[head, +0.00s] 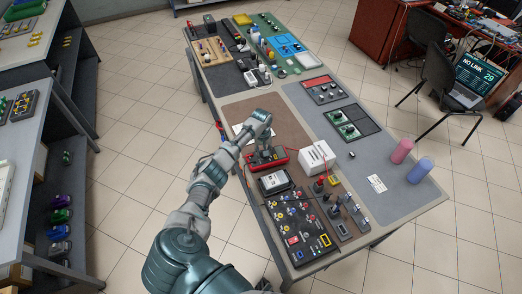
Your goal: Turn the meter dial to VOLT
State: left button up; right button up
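A red-edged device with a dark face, which looks like the meter (279,156), lies on the brown mat near the middle of the table. My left arm reaches up from the bottom of the head view. Its gripper (265,149) points down right over the meter's face, and its fingers hide the dial. The dial's setting and its labels cannot be read. The fingers are too small to tell whether they are open, shut or touching the dial. My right gripper is not in view.
A white box (317,158) stands close right of the meter. A grey-and-black device (274,181) and a dark control panel (297,222) lie nearer. Pink (402,151) and blue (419,171) cylinders stand at right. A laptop (476,80) reads "NO LINK 29".

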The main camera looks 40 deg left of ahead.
pick_arm(q)
jog(key=shift+d+r, duration=0.15)
jog(key=shift+r, duration=0.05)
jog(key=shift+a, duration=0.3)
jog(key=shift+a+f, duration=0.35)
jog(key=shift+a, duration=0.35)
jog(key=shift+d+r, duration=0.15)
jog(key=shift+d, duration=0.3)
jog(key=shift+d+r, duration=0.15)
jog(key=shift+d, duration=0.2)
jog(key=shift+a, duration=0.3)
jog(key=o, duration=0.8)
jog(key=shift+a, duration=0.2)
jog(key=o, duration=0.3)
jog(key=shift+a+f, duration=0.15)
jog(key=shift+f, duration=0.1)
jog(key=shift+o, duration=0.2)
jog(key=shift+d+r, duration=0.45)
jog(key=shift+r, duration=0.25)
notch_tip(320, 180, up, 11)
jog(key=shift+s+a+f, duration=0.15)
jog(key=shift+a, duration=0.25)
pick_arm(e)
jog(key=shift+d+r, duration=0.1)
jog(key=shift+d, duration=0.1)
